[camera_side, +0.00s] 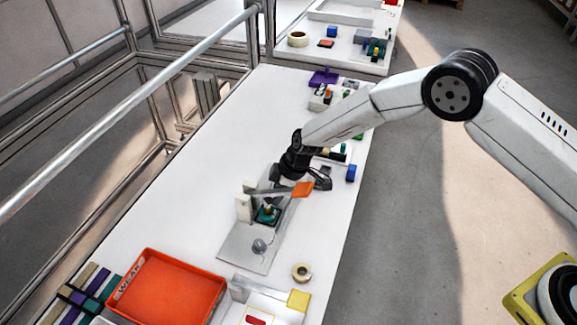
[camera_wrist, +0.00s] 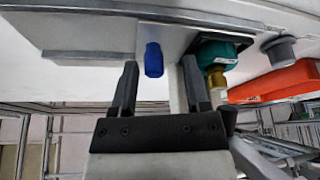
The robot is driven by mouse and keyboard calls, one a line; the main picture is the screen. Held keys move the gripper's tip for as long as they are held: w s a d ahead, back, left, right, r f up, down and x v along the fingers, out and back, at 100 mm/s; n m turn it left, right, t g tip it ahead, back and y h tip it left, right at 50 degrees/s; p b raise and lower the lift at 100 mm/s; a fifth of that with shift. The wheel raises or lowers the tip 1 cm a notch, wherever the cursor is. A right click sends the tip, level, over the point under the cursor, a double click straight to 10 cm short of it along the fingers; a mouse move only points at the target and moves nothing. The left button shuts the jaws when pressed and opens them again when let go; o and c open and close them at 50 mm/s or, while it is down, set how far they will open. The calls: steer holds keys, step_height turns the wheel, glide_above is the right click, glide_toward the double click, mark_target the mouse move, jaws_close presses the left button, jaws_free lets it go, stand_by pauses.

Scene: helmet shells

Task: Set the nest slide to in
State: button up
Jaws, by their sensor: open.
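The grey fixture plate (camera_side: 241,249) lies on the white table in the side view. On it a teal part (camera_side: 267,214) sits in a dark nest, beside white upright blocks (camera_side: 243,208) and a lever with an orange end (camera_side: 302,189). The wrist view shows the teal part (camera_wrist: 217,52) with a brass fitting, and a blue knob (camera_wrist: 153,60) on the grey plate. My gripper (camera_side: 308,180) is low at the fixture's far end. In the wrist view my gripper (camera_wrist: 160,68) is open, the blue knob appearing between its fingertips; contact cannot be told. Whether the blue knob belongs to the slide is unclear.
A grey round knob (camera_side: 259,246) stands on the plate's near end. An orange tray (camera_side: 172,287) and a tape roll (camera_side: 301,272) lie nearer. A blue block (camera_side: 351,173) is right of my gripper. The table left of the fixture is clear.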

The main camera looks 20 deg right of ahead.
steer(key=v, duration=0.7)
steer(key=shift+r, duration=0.1)
stand_by(0.4)
steer(key=s+d+r+m+h, duration=0.1)
steer(key=s+d+r+m, duration=0.25)
steer(key=d, duration=0.35)
steer(key=s+d+r+m+h, duration=0.1)
steer(key=s+d+r+m, duration=0.2)
steer(key=s+d+r, duration=0.3)
steer(key=s+d+m+h, duration=0.1)
steer(key=s+d+m, duration=0.2)
steer(key=s+d, duration=0.2)
steer(key=s+d+r+m+h, duration=0.1)
steer(key=s+d+m, duration=0.2)
steer(key=s, duration=0.7)
steer(key=shift+d+r+t, duration=0.3)
steer(key=shift+d, duration=0.8)
